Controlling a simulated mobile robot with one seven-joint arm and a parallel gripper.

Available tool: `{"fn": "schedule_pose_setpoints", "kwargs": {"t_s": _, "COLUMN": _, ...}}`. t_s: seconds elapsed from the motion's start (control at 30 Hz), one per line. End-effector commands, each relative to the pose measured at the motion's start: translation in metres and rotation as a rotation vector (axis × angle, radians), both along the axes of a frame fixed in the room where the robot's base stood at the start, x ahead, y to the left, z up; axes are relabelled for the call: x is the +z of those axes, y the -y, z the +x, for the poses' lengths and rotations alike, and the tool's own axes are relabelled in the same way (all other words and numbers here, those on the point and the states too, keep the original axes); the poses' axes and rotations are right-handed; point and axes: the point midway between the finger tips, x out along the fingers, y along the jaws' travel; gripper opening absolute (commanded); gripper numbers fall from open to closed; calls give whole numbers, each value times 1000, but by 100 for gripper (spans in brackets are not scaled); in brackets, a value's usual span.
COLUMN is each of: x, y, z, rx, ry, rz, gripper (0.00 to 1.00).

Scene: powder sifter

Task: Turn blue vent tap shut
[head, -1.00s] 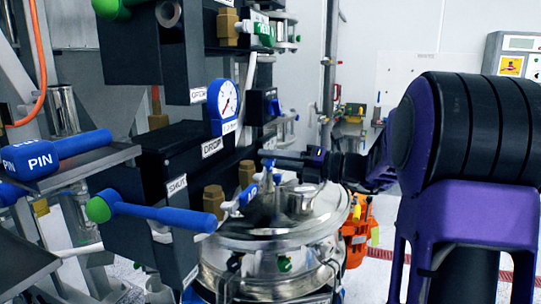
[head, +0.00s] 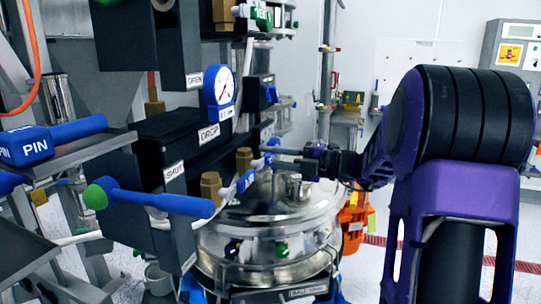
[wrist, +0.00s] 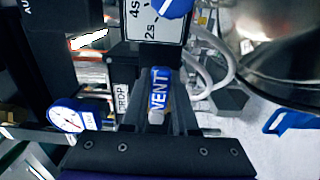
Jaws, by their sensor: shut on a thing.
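The blue vent tap (wrist: 160,93) is a blue lever with VENT in white letters. In the wrist view it lies between the two fingers of my gripper (wrist: 160,112), which are shut on it. In the head view the blue tap (head: 246,181) shows beside the brass fittings, above the left side of the steel vessel's lid. My gripper (head: 277,157) is at its far end, reaching in from the right. The fingertips' contact is small and partly hidden in the head view.
The steel vessel (head: 262,213) stands just below my gripper. A blue-rimmed gauge (head: 220,90) and black DROP box (head: 155,140) are to the left. A blue lever with a green end (head: 160,202) sticks out in front.

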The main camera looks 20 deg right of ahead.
Motion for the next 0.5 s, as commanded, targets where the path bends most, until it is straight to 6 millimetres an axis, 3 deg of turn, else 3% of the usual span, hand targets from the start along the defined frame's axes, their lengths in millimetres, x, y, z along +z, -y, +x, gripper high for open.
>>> {"fn": "schedule_pose_setpoints", "kwargs": {"t_s": 0.37, "x": -2, "y": 0, "z": 0, "rx": 0, "ry": -8, "rz": 3, "gripper": 0}}
{"fn": "schedule_pose_setpoints", "kwargs": {"t_s": 0.4, "x": -2, "y": 0, "z": 0, "rx": 0, "ry": -8, "rz": 3, "gripper": 33}}
{"fn": "schedule_pose_setpoints", "kwargs": {"t_s": 0.5, "x": -1, "y": 0, "z": 0, "rx": -1, "ry": -6, "rz": 3, "gripper": 51}}
